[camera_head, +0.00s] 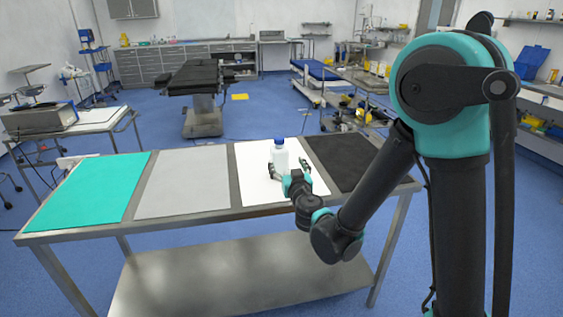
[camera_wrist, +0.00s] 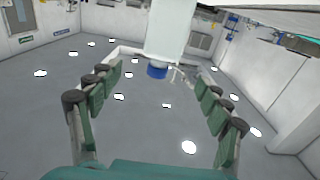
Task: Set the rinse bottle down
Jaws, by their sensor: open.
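The rinse bottle (camera_head: 280,158) is white with a blue cap. It stands upright on the white mat (camera_head: 252,192), towards that mat's far part. My gripper (camera_head: 287,169) is open at the bottle, on its near side. In the wrist view, which is upside down, the bottle (camera_wrist: 165,32) hangs from the top with its blue cap (camera_wrist: 157,72) downward. The open fingers (camera_wrist: 158,80) lie to its left and right, with gaps. The bottle's base is partly hidden by my gripper in the head view.
The steel table (camera_head: 232,222) also bears a teal mat (camera_head: 90,190), a grey mat (camera_head: 183,183) and a black mat (camera_head: 342,158). These three look bare. A side table with a device (camera_head: 40,119) stands at the left. An operating table (camera_head: 196,77) stands farther back.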

